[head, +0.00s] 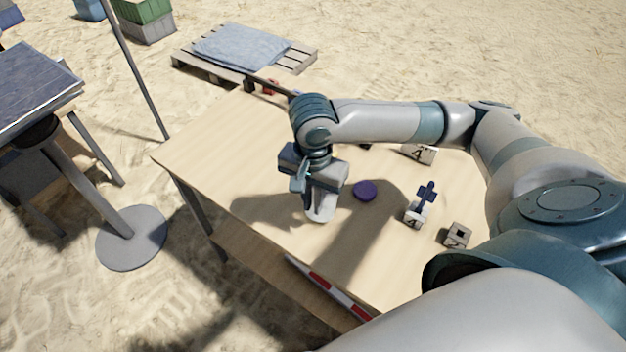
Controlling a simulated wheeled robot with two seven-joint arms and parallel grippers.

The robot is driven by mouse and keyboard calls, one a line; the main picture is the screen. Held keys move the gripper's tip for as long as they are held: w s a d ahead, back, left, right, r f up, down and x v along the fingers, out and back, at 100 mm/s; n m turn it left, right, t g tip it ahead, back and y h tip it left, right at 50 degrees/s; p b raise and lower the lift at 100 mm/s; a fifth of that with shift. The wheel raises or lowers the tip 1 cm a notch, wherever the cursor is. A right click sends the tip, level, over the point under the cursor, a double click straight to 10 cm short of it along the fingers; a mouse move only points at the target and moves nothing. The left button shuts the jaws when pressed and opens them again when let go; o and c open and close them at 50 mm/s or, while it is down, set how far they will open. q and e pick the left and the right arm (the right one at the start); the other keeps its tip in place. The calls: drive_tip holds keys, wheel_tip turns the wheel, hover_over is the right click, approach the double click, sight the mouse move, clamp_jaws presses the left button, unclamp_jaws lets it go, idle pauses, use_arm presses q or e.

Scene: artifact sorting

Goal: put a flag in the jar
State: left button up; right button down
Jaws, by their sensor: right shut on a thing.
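My right gripper (314,186) reaches down over the left-middle part of the wooden table (225,140). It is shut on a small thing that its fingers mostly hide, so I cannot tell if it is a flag. A pale, rounded thing (319,213), perhaps the jar, shows directly below the fingers; its top is hidden. I cannot tell whether the gripper touches it. A flat purple disc (365,190) lies just right of the gripper. No flag can be made out clearly. My left gripper is not in view.
A dark blue cross-shaped piece (427,191) stands by a numbered block (413,218). Another block (457,235) is nearer; one more (418,154) is behind. Small red things (270,87) sit at the far edge. The table's left part is clear. A pole (140,80) stands beyond.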

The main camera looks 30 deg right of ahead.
drive_tip(key=c, duration=1.7)
unclamp_jaws()
drive_tip(key=shift+c, duration=0.2)
wheel_tip(320, 180, up, 17)
drive_tip(key=shift+r, duration=0.15)
